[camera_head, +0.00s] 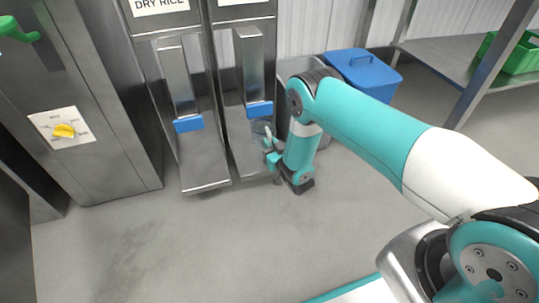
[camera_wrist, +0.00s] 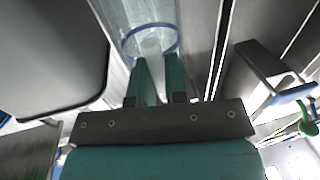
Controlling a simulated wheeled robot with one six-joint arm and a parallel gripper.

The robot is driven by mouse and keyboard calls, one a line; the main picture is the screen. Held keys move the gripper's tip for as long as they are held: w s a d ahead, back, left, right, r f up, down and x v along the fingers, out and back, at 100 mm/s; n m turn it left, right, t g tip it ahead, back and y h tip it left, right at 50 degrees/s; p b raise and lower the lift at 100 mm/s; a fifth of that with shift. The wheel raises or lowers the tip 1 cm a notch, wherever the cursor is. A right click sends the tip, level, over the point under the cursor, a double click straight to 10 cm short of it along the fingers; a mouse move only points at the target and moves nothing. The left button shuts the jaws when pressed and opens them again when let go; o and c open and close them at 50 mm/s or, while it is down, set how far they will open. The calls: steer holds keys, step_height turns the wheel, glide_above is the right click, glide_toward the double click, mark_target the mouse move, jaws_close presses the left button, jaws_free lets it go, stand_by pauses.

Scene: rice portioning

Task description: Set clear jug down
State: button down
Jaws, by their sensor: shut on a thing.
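The clear jug (camera_head: 261,128) is a see-through vessel, small and partly hidden by my gripper in the head view. In the wrist view the clear jug (camera_wrist: 150,42) shows a blue rim ahead of my fingers. My gripper (camera_head: 270,148) is low in front of the right dispenser, with its two teal fingers (camera_wrist: 158,78) shut on the jug's handle. I cannot tell whether the jug's base touches the surface below it.
Two steel dispensers with blue-tipped chutes (camera_head: 188,124) and low ledges (camera_head: 206,178) stand behind, one labelled DRY RICE. A blue-lidded bin (camera_head: 362,72) is right of them. A shelf (camera_head: 440,58) holds a green crate (camera_head: 520,54). The front floor (camera_head: 190,245) is clear.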

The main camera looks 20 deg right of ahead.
steer(key=f+b, duration=0.1)
steer(key=f, duration=0.1)
steer(key=f+b, duration=0.2)
steer(key=shift+w+b, duration=0.2)
steer(key=shift+b, duration=0.1)
steer(key=shift+r, duration=0.15)
steer(key=c, duration=1.1)
jaws_free()
steer(key=shift+c, duration=0.2)
